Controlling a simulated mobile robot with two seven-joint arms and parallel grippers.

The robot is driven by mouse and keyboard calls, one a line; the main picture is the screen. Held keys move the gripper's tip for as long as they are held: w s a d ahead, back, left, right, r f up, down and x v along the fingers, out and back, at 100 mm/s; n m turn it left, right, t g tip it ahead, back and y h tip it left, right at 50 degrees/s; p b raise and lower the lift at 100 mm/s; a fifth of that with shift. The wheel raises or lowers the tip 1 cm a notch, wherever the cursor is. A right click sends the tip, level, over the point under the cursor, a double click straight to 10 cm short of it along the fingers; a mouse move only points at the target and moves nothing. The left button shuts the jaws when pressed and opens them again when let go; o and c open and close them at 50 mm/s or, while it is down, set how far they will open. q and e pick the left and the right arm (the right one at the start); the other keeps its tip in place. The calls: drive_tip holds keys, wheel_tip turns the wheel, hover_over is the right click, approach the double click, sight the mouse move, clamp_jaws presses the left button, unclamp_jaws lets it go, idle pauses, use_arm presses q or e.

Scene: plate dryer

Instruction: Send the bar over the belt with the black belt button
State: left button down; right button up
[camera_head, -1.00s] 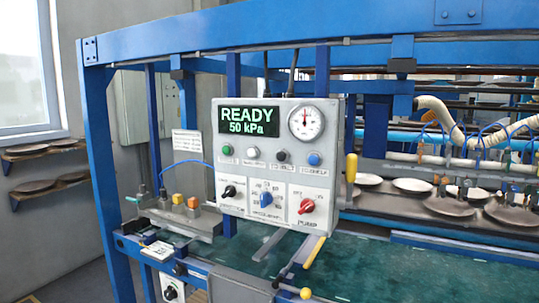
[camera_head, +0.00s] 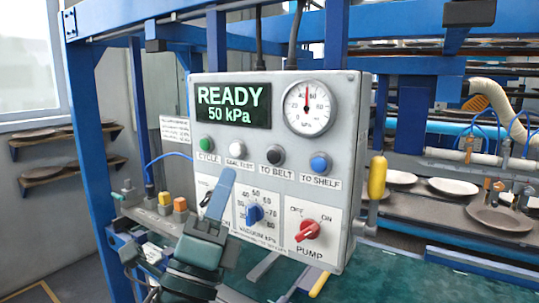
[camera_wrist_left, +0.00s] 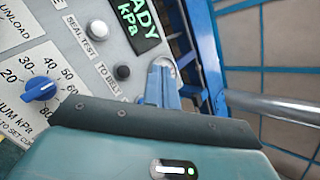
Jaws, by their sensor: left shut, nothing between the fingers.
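The black belt button (camera_head: 275,155), labelled TO BELT, sits in the button row of the grey control box. It also shows in the left wrist view (camera_wrist_left: 122,72), uncovered. My left gripper (camera_head: 222,185) is shut and empty, its blue fingers in front of the lower left of the panel, below and left of the black button in the head view. In the left wrist view its fingers (camera_wrist_left: 162,85) show just right of the button. A gap to the panel cannot be judged. A pale bar with fittings (camera_head: 450,166) is above the plates at right. My right gripper is not seen.
The display (camera_head: 233,105) reads READY 50 kPa. Green (camera_head: 206,144), white (camera_head: 237,147) and blue (camera_head: 319,165) buttons flank the black one. Below are a blue vacuum knob (camera_head: 255,214) and red pump knob (camera_head: 308,230). A yellow handle (camera_head: 377,177) sticks up at the box's right.

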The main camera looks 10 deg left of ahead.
sight(261, 170)
use_arm(q)
drive_tip(key=shift+s+r, duration=0.15)
drive_tip(key=shift+s, duration=0.05)
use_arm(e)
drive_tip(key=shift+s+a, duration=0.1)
use_arm(q)
drive_tip(key=shift+w, duration=0.1)
drive_tip(key=shift+w+d+b, duration=0.35)
drive_tip(key=shift+w+d, duration=0.15)
drive_tip(key=shift+w, duration=0.9)
drive_tip(key=shift+w+d+b, duration=0.4)
drive_tip(key=shift+w+d, duration=0.1)
drive_tip(key=shift+w, duration=0.85)
drive_tip(key=shift+w+d+b, duration=0.35)
drive_tip(key=shift+w+d, duration=0.15)
drive_tip(key=shift+w, duration=0.9)
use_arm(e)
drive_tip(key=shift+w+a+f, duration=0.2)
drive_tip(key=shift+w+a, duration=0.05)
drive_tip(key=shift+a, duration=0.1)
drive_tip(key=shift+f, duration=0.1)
use_arm(q)
drive_tip(key=shift+w, duration=0.15)
